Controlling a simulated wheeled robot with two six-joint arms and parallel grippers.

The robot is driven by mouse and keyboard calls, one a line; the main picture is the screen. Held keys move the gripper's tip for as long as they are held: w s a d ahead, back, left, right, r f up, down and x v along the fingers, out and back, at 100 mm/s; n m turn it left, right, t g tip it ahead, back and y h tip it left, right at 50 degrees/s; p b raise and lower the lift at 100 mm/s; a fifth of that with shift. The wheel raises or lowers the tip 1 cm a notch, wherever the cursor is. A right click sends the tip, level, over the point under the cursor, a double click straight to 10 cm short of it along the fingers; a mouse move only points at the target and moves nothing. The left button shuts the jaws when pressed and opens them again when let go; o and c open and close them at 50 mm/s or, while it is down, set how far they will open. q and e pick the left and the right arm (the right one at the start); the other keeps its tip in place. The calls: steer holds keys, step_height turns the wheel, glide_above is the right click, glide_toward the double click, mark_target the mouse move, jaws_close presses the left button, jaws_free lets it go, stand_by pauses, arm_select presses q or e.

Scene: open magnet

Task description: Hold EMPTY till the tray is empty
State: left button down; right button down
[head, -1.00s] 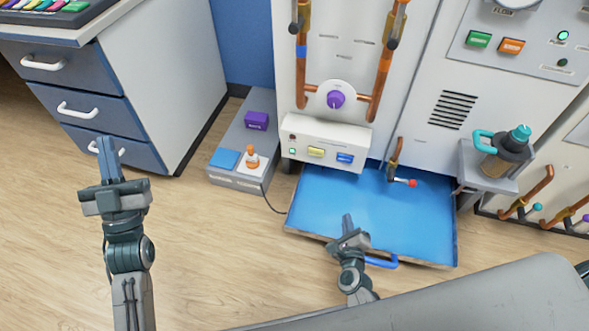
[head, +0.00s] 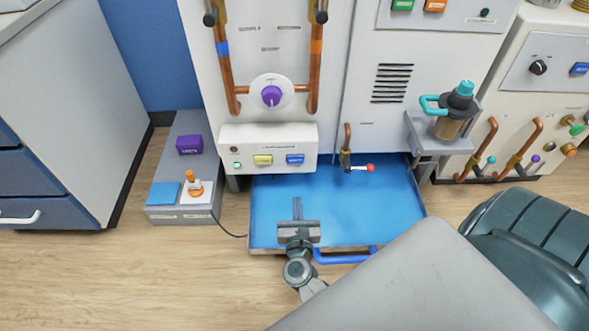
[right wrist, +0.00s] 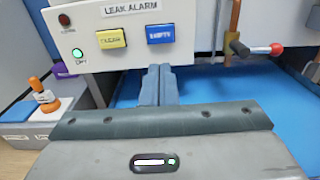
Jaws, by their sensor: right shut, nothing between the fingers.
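The blue EMPTY button (head: 295,160) sits on the white leak alarm panel (head: 268,138), right of a yellow button (head: 263,161). It also shows in the right wrist view (right wrist: 160,34). The tray (head: 345,205), blue inside with a blue handle in front, is on the floor below the panel. I cannot tell whether it holds liquid. My right gripper (head: 297,205) is over the tray's front part. Its fingers (right wrist: 159,72) are shut and empty, pointing toward the panel just below EMPTY, apparently apart from it. My left gripper is out of view.
A green lamp (right wrist: 77,53) is lit on the panel; the lamp above it is dark red. A copper pipe with a red-tipped lever (head: 369,168) hangs over the tray. A grey box with an orange joystick (head: 193,187) stands left. A bottle (head: 455,110) sits on a shelf right.

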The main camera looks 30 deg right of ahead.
mark_target(295, 160)
steer(key=b+x, duration=0.1)
steer(key=x, duration=1.2)
steer(key=shift+w+d, duration=0.15)
steer(key=shift+w, duration=0.25)
